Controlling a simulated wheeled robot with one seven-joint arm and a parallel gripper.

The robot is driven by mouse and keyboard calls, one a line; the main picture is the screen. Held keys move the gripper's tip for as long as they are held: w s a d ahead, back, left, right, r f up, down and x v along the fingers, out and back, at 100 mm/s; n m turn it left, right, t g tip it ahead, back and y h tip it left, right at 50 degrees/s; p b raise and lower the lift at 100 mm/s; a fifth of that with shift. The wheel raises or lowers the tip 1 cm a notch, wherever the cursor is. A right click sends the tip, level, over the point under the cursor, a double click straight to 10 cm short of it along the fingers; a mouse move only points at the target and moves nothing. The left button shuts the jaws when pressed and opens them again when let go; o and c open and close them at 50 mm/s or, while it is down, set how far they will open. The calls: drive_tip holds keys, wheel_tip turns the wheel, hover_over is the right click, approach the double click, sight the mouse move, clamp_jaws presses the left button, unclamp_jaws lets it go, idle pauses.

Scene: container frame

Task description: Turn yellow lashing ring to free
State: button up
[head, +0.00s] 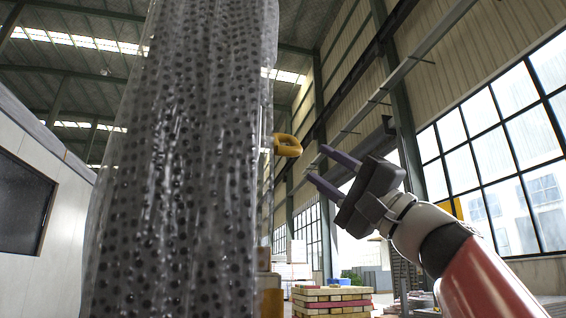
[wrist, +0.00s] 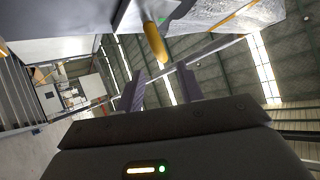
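The yellow lashing ring (head: 288,145) sticks out to the right from the edge of a tall frame beside the wrapped load. In the wrist view the ring (wrist: 155,43) shows as a yellow bar hanging from a grey metal edge, beyond my fingertips and roughly in line with the gap between them. My gripper (head: 317,164) is open and empty, to the right of the ring and slightly lower in the head view. Its two purple fingers (wrist: 161,80) stand apart and do not appear to touch the ring.
A tall load in clear, dotted wrap (head: 180,170) fills the left of the head view. A grey panelled wall (head: 65,220) stands at far left. The space around my gripper looks clear.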

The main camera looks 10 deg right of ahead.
sight(296, 147)
drive_tip(key=p+x, duration=0.3)
drive_tip(key=x, duration=0.4)
drive_tip(key=shift+w+a+r, duration=0.15)
drive_tip(key=shift+a+r, duration=0.05)
drive_tip(key=shift+r, duration=0.15)
clamp_jaws()
